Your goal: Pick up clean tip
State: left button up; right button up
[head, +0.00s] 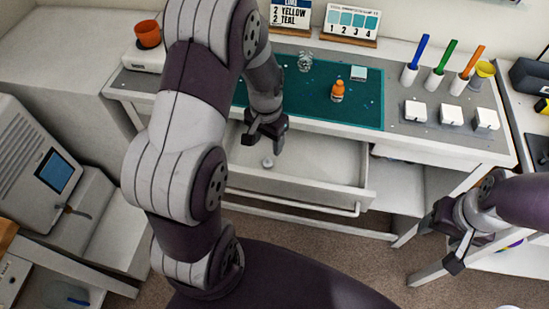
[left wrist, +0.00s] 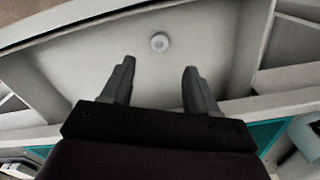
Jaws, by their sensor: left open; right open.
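A small pale round tip (head: 267,163) lies on the floor of the open drawer (head: 330,160). In the left wrist view the tip (left wrist: 160,42) shows as a whitish disc with a darker centre, beyond my fingertips and roughly between their lines. My left gripper (head: 264,135) is open and empty above the drawer, apart from the tip; its two fingers also show in the left wrist view (left wrist: 158,75). My right gripper (head: 450,247) is open and empty at the lower right, away from the drawer.
On the bench's teal mat (head: 305,95) stand an orange bottle (head: 338,91) and a clear cup (head: 305,62). Several coloured tools, including a green one (head: 441,64), stand at the right behind white blocks (head: 451,113). The drawer's front and handle (head: 290,203) face me. The drawer floor around the tip is clear.

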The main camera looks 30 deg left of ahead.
aim_at(268, 161)
pick_arm(q)
notch_tip(268, 161, down, 8)
jog(key=shift+w+f, duration=0.1)
jog(key=shift+f, duration=0.05)
jog(key=shift+w+f, duration=0.1)
jog(key=shift+f, duration=0.1)
jog(key=c, duration=1.1)
